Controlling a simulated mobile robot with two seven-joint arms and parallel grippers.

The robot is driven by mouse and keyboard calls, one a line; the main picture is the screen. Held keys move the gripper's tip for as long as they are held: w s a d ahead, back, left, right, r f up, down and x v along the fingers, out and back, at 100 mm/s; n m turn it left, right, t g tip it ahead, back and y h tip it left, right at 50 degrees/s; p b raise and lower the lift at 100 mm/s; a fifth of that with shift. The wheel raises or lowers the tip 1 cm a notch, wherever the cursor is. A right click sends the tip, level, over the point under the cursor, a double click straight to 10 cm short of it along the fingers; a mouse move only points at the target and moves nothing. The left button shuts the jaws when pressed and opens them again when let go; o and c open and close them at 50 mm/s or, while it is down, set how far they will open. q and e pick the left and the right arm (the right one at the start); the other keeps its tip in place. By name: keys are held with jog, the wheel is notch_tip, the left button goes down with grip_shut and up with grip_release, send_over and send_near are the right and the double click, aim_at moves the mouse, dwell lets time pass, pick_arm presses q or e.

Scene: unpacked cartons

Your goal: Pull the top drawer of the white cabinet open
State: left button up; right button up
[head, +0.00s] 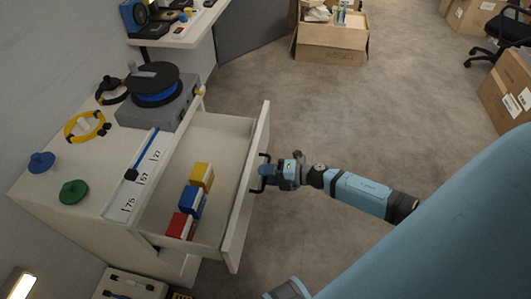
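The white cabinet (88,216) stands at the left. Its top drawer is pulled well out, and its front panel (243,196) stands clear of the cabinet body. Inside lie a yellow box (202,176), a blue box (192,202) and a red box (180,227). My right gripper (264,173) is at the outer face of the drawer front, at the dark handle (256,190). The gripper covers the handle's middle, and I cannot tell whether its fingers are closed around it. My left gripper is not in view.
On the cabinet top are a grey device with a blue-and-black spool (156,92), a yellow cable coil (84,127), and blue and green knobs. An open carton (330,42) stands behind on the carpet. More cartons (506,88) and a chair are at the right. The carpet between is clear.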

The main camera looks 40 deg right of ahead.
pick_arm(q)
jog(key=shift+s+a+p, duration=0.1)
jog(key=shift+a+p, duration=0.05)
jog(key=shift+p, duration=0.4)
pick_arm(e)
jog(key=v, duration=1.3)
jog(key=shift+s, duration=0.15)
jog(key=shift+d, duration=0.2)
